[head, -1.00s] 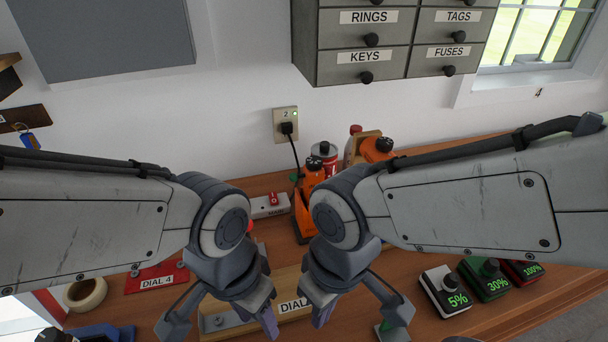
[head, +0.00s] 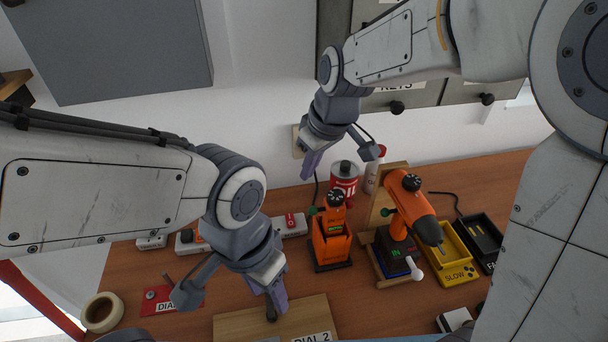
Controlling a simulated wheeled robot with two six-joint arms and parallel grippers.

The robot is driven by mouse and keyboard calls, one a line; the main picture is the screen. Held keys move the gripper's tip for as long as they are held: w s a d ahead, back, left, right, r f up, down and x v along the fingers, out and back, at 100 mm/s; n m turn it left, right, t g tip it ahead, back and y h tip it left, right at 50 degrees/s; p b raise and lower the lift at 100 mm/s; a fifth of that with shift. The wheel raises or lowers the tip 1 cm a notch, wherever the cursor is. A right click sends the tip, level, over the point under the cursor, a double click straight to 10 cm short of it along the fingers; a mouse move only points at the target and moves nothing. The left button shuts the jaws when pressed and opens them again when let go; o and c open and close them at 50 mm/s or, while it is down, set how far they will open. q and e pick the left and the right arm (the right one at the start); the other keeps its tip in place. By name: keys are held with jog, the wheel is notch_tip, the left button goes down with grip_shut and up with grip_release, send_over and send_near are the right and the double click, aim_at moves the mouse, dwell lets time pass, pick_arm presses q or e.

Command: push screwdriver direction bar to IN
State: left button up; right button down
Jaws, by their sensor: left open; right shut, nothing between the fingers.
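An orange screwdriver (head: 334,217) with a dark top knob stands upright in an orange and black holder (head: 332,251) on the bench. A larger orange drill-shaped tool (head: 412,207) leans on a stand to the right, also with a green piece. My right gripper (head: 311,164) is shut and empty, raised in front of the wall above the upright screwdriver, apart from it. My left gripper (head: 275,291) is open and empty, low over the wooden DIAL 2 board, left of the holder.
A red-and-grey can (head: 344,178) stands behind the screwdriver. A yellow SLOW tray (head: 447,259) and a black tray (head: 480,243) lie at right. A tape roll (head: 101,312) and red DIAL 4 plate (head: 160,297) lie at left. Drawers hang above.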

notch_tip(320, 180, down, 9)
jog(key=p, duration=0.3)
jog(key=shift+s+a+r+p, duration=0.15)
jog(key=shift+s+a+p, duration=0.1)
jog(key=shift+p, duration=0.1)
dwell(0.4)
